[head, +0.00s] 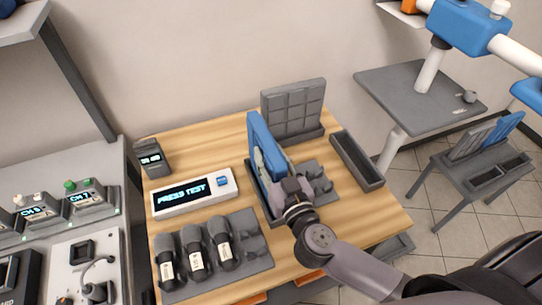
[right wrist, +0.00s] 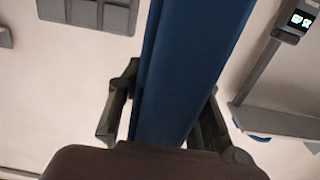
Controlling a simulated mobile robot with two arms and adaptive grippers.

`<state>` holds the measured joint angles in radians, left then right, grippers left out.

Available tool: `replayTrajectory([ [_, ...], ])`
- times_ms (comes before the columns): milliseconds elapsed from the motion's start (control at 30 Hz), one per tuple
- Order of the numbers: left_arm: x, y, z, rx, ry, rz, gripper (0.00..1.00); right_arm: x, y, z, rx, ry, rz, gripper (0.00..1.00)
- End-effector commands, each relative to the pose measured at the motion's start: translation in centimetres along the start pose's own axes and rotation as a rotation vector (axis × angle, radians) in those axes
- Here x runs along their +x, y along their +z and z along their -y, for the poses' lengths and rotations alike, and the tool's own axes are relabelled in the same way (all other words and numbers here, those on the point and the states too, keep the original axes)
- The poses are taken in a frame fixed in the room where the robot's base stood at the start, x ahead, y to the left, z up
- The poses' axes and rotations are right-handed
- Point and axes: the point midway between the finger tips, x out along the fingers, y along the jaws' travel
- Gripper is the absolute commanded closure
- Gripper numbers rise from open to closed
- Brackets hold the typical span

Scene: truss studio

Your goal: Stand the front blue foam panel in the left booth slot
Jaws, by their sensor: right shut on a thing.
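My right gripper (head: 284,182) is shut on a blue foam panel (head: 260,142), which stands nearly upright in the head view. In the right wrist view, the panel (right wrist: 190,70) runs up between the two fingers of the gripper (right wrist: 170,95). My left gripper is not in view.
A grey gridded panel (head: 293,108) stands in the back slot. The right slot (head: 357,160) is empty. A white PRESS TEST box (head: 195,193) and a tray with microphones (head: 245,258) lie left. A rack at right holds another blue panel (head: 505,127).

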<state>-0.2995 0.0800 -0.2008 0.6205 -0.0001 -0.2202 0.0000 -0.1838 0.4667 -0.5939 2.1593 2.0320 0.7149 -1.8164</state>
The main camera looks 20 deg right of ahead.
Motion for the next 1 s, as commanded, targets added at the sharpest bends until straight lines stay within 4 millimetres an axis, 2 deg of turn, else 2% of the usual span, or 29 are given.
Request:
replayTrajectory([
  [700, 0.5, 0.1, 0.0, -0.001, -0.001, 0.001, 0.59, 0.0, 1.3, 0.0, 0.0, 0.001, 0.0, 1.0],
  [733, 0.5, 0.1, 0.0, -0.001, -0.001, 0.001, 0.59, 0.0, 1.2, 0.0, 0.0, 0.001, 0.0, 0.66],
  [833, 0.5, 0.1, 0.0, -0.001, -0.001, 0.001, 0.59, 0.0, 1.2, 0.0, 0.0, 0.001, 0.0, 0.59],
  [1000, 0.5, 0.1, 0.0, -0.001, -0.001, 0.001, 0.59, 0.0, 1.2, 0.0, 0.0, 0.001, 0.0, 0.59],
])
